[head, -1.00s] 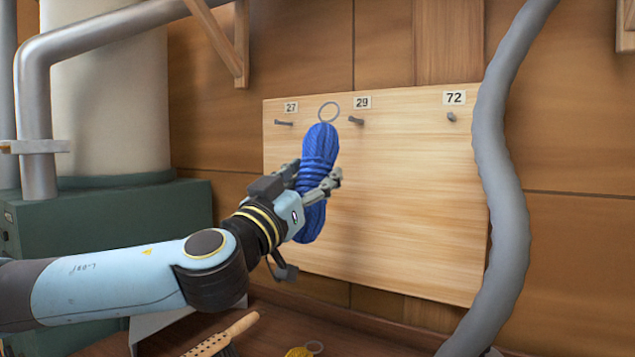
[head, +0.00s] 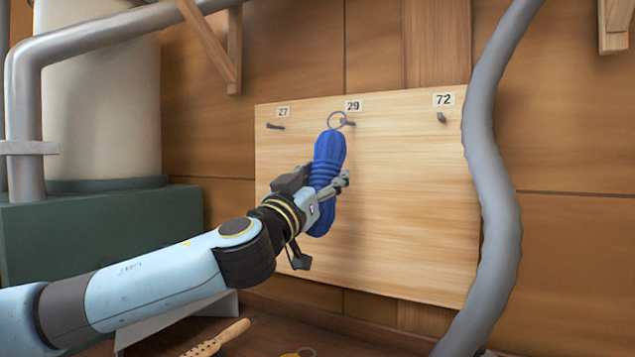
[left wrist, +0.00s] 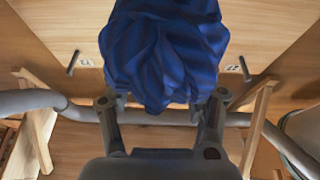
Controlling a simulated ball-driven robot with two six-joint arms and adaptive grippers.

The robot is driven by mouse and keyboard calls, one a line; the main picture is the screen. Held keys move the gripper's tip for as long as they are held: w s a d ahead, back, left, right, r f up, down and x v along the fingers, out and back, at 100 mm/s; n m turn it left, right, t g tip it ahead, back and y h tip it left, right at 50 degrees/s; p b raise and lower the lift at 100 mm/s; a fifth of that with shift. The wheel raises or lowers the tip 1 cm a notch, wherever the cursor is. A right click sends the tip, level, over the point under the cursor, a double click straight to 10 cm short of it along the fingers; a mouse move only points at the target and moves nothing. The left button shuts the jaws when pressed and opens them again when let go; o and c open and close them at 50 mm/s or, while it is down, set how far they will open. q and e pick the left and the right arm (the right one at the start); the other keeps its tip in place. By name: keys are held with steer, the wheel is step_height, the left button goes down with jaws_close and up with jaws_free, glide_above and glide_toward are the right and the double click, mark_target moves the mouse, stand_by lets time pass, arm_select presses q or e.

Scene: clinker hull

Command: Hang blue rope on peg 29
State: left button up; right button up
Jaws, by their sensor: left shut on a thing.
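The blue rope (head: 329,153) is a coiled bundle with a thin ring (head: 336,120) at its top. My left gripper (head: 328,186) is shut around the bundle and holds it nearly upright in front of the board. Peg 29 (head: 348,123) sticks out under its number plate. The ring overlaps this peg in the head view; I cannot tell whether it is around the peg or in front of it. In the left wrist view the rope (left wrist: 163,50) fills the space between the fingers and hides peg 29. My right gripper is out of view.
Peg 27 (head: 276,127) and peg 72 (head: 441,118) are bare on the wooden board (head: 400,220). A thick grey hose (head: 494,190) hangs at the board's right edge. A wooden bracket (head: 220,50) juts out above left. A wooden-handled brush (head: 220,338) lies below.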

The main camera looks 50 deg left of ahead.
arm_select(q)
steer(key=shift+w+a, duration=0.2)
steer(key=shift+w, duration=0.35)
steer(key=shift+w+a, duration=0.15)
steer(key=shift+w, duration=0.4)
steer(key=shift+w+a+f+b, duration=0.15)
steer(key=shift+w+f+b, duration=0.25)
steer(key=shift+w+b, duration=0.2)
steer(key=shift+w, duration=0.1)
steer(key=o, duration=1.4)
